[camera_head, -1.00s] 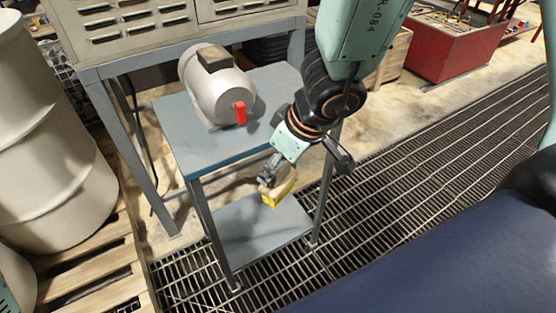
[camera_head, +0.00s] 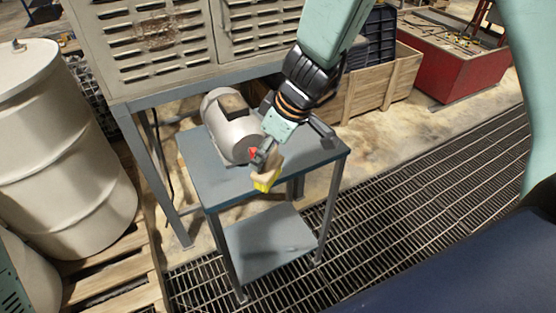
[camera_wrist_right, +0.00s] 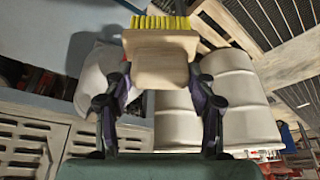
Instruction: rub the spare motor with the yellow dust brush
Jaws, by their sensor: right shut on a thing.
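The spare motor (camera_head: 238,137) is a light grey cylinder with a dark box on top and a red part at its near end. It lies on the blue-grey top of a small two-level stand (camera_head: 213,190). My right gripper (camera_head: 262,160) is shut on the dust brush, in front of the motor's near end. The brush has a wooden body and yellow bristles (camera_head: 267,184); it also shows between the fingers in the right wrist view (camera_wrist_right: 165,62). The gripper partly hides the motor's red end. I cannot tell whether brush and motor touch. My left gripper is out of view.
Cream drums (camera_head: 75,150) stand on a wooden pallet (camera_head: 125,268) at the left. A louvred metal cabinet (camera_head: 165,50) on a bench is behind the stand. A wooden crate (camera_head: 375,85) and a red bin (camera_head: 450,60) are at the back right. Floor grating (camera_head: 420,190) lies to the right.

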